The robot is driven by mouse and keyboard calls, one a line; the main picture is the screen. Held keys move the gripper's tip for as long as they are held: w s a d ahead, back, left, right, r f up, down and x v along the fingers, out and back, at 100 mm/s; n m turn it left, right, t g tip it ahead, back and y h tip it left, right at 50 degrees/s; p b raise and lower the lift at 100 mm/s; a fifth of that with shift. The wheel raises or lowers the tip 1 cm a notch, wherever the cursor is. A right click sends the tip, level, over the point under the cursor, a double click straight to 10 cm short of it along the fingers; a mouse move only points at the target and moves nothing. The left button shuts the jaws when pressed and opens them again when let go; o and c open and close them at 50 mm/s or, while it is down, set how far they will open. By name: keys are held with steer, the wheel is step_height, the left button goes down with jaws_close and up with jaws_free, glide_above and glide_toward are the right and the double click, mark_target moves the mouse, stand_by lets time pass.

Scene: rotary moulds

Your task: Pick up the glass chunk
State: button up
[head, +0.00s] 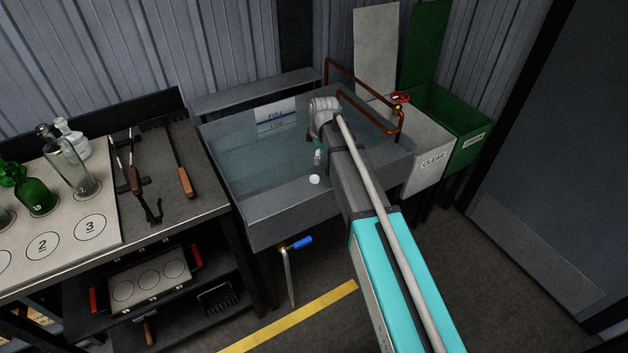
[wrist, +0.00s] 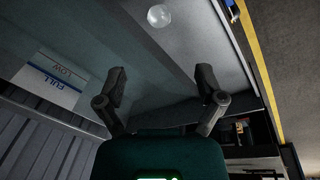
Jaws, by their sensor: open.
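The glass chunk (head: 314,179) is a small, pale, rounded lump at the front inner edge of the grey sink (head: 270,212). In the wrist view it is a clear round piece (wrist: 159,15) at the top middle, beyond my fingertips. My gripper (wrist: 161,80) is open and empty, its two dark fingers spread apart with a gap between them and the chunk. In the head view my arm reaches over the sink and hides most of the gripper. I cannot tell exactly how high the fingers are above the sink.
A copper pipe (head: 362,83) with a red valve loops over the sink's right side. White CLEAR (head: 427,170) and green (head: 470,150) bins stand to the right. A bench (head: 195,205) with bottles and tools is at left. A blue-handled tap (head: 301,243) sticks out below the sink.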

steer(key=b, duration=0.8)
glide_above(315, 177)
steer(key=s, duration=0.1)
steer(key=shift+d+f, duration=0.15)
steer(key=shift+f, duration=1.95)
steer(key=shift+d+f, duration=0.1)
steer(key=shift+f, duration=1.95)
steer(key=shift+f, duration=0.1)
steer(key=shift+w+a+f+b, duration=0.1)
steer(key=shift+w+f+b, duration=0.05)
steer(key=shift+f+b, duration=0.7)
steer(key=shift+w+a+f+b, duration=0.1)
steer(key=shift+a+f+b, duration=0.05)
steer(key=shift+f+b, duration=0.7)
steer(key=shift+w+a+f+b, duration=0.1)
steer(key=shift+w+f+b, duration=0.05)
steer(key=shift+f+b, duration=0.7)
steer(key=shift+r, duration=0.1)
steer(key=c, duration=1.2)
